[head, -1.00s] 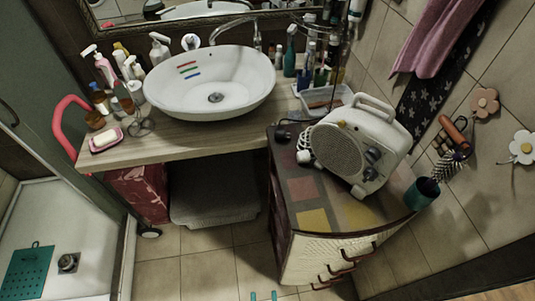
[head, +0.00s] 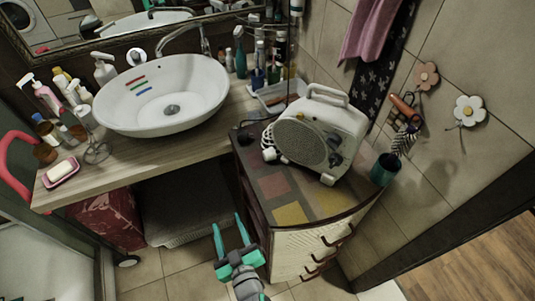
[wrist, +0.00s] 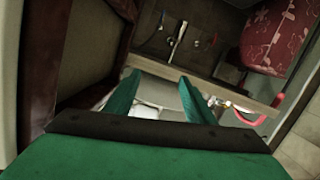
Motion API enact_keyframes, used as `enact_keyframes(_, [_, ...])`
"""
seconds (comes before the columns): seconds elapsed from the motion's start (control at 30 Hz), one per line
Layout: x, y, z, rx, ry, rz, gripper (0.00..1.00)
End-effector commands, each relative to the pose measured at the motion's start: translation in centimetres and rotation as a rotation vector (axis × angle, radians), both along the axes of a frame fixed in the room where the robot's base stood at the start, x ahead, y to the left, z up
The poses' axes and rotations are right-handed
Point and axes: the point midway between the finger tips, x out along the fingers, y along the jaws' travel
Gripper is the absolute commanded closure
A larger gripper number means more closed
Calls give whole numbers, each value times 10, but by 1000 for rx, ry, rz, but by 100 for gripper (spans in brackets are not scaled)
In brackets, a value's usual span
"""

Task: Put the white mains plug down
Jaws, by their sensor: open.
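The white mains plug (head: 269,155) appears to lie with its white cord on the patterned cabinet top, at the left foot of the cream fan heater. It is small, and I cannot clearly separate plug from cord. My gripper (head: 228,222) is green, open and empty. It is in front of the cabinet's left side, lower in the picture than the plug and apart from it. In the wrist view, both open fingers (wrist: 158,92) show with nothing held between them, and the plug is not visible.
The fan heater (head: 320,134) stands on the cabinet (head: 292,213), with a dark green cup (head: 384,170) to its right. The cabinet top's front part is bare. A wooden counter (head: 150,155) with a white basin (head: 160,95) is at the left. A white tray (head: 279,97) holds bottles behind.

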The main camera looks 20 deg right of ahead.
Motion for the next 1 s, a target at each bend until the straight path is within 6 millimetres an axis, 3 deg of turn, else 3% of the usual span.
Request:
enact_keyframes(0.03, [23,2,7,-4,-15,-7,51])
enact_keyframes(0.3, [122,7,49,-6,-52,-90,51])
enact_keyframes(0.47, [174,6,85,8,-72,-167,51])
enact_keyframes(0.6, [211,-7,124,23,-84,-269,51])
enact_keyframes(0.8, [245,-48,181,60,-83,-473,51])
enact_keyframes(1.0, [252,-96,228,145,-41,-708,51])
